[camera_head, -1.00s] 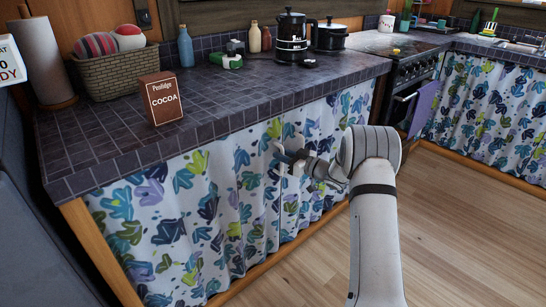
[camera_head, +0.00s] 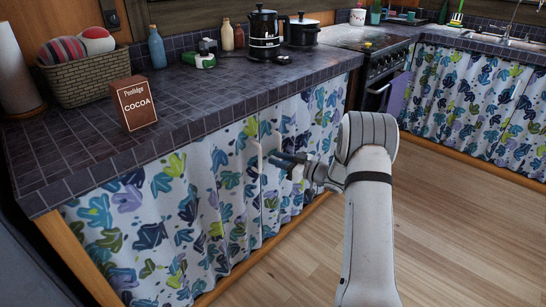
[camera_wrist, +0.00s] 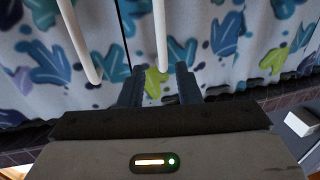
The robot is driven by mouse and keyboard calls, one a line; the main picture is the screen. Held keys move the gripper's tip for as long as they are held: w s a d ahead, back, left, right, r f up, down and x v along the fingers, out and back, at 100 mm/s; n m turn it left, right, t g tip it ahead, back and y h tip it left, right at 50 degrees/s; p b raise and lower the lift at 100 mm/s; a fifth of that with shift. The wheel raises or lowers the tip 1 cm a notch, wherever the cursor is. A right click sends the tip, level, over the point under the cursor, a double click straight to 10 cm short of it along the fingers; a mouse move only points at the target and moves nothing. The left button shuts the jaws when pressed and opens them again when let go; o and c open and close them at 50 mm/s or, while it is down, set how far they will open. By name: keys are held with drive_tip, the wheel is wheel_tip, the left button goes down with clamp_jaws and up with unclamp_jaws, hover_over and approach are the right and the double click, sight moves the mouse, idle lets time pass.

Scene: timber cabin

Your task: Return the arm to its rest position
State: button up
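My arm reaches in from the lower right in the head view, bent at the elbow. My gripper (camera_head: 278,160) is in front of the leaf-patterned cupboard front (camera_head: 175,215), close to its white handles. In the wrist view my gripper (camera_wrist: 157,80) has its two dark fingers apart, with nothing held between them. One white bar handle (camera_wrist: 160,30) lies beyond the gap between the fingers, and a second handle (camera_wrist: 78,42) is to its left. I cannot tell whether a finger touches the cupboard front.
The tiled counter (camera_head: 200,105) above the cupboard holds a cocoa box (camera_head: 133,102), a basket (camera_head: 88,80), a black kettle (camera_head: 264,36) and a pot (camera_head: 303,33). A stove (camera_head: 378,70) stands beyond. The wooden floor (camera_head: 455,230) at right is clear.

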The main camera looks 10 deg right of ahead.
wheel_tip(320, 180, up, 15)
drive_tip(key=d+m+t+h+p, duration=0.2)
drive_tip(key=m+h+p, duration=0.1)
drive_tip(key=h+p, duration=0.4)
drive_tip(key=s+d+r+m+g+h+p, duration=0.1)
drive_tip(key=s+d+r+m+h+p, duration=0.15)
drive_tip(key=s+r+h+p, duration=0.5)
drive_tip(key=s+a+r+m+g+p, duration=0.1)
drive_tip(key=s+a+r+g+p, duration=0.1)
drive_tip(key=s, duration=1)
drive_tip(key=s+a+r+m+g+p, duration=0.1)
drive_tip(key=s+r+g, duration=0.4)
drive_tip(key=s, duration=0.6)
drive_tip(key=s+a+r+m+g+y+p, duration=0.1)
drive_tip(key=s+a+r+m+g+p, duration=0.1)
drive_tip(key=s, duration=1)
wheel_tip(320, 180, up, 2)
drive_tip(key=a+g+p, duration=0.1)
drive_tip(key=a+p, duration=0.1)
drive_tip(key=p, duration=0.1)
drive_tip(key=shift+s+p, duration=0.35)
drive_tip(key=shift+d+r, duration=0.1)
